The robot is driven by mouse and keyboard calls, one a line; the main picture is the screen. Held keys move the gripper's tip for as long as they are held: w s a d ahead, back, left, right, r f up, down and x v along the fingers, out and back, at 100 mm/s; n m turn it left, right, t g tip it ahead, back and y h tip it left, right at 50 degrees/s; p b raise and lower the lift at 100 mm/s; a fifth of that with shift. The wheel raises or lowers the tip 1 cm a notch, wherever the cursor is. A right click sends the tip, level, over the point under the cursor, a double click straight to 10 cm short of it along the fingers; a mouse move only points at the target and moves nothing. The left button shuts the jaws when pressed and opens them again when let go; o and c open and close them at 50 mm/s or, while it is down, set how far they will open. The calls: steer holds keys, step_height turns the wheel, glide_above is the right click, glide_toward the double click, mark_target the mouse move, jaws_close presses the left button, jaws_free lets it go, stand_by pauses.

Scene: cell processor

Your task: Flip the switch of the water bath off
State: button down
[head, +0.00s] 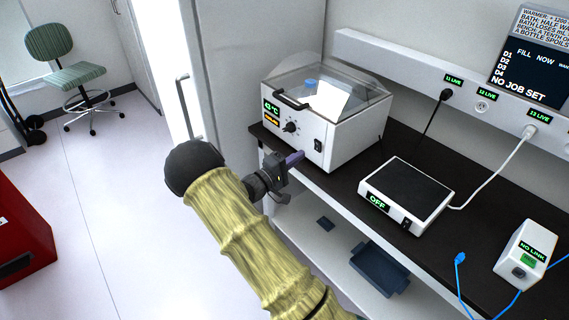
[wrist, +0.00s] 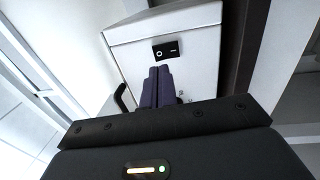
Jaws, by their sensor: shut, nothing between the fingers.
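The water bath (head: 345,130) is a white box with a clear lid at the back left of the dark bench. Its front has a green 43 °C display, an orange label below it, a black knob and a small black rocker switch (head: 318,146) at the right. In the wrist view the switch (wrist: 165,50) shows a circle mark and a line mark; I cannot tell which side is pressed. My gripper (head: 298,157) is shut and empty, its purple fingers just in front of and below the switch. In the wrist view the fingertips (wrist: 160,70) point at it, with contact unclear.
A white hotplate-like device (head: 408,195) marked OFF sits right of the bath. A white box (head: 527,252) marked NO LINK is at the far right. A socket rail (head: 450,85) with cables runs along the wall. A shelf below holds a blue tray (head: 380,268).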

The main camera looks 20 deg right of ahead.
mark_target(317, 143)
steer(key=p+x, duration=0.1)
steer(key=x, duration=0.4)
steer(key=shift+w+d, duration=0.1)
steer(key=shift+d, duration=0.1)
steer(key=shift+r+p, duration=0.15)
steer(key=shift+p, duration=0.15)
steer(key=r+y+p, duration=0.1)
steer(key=p, duration=0.1)
steer(key=shift+d+p, duration=0.3)
steer(key=shift+d, duration=0.05)
steer(key=shift+f, duration=0.25)
steer(key=shift+a+r, duration=0.1)
steer(key=shift+a, duration=0.15)
steer(key=r+b+v, duration=0.1)
steer(key=v, duration=1.2)
steer(key=shift+a+r, duration=0.35)
steer(key=shift+a, duration=0.1)
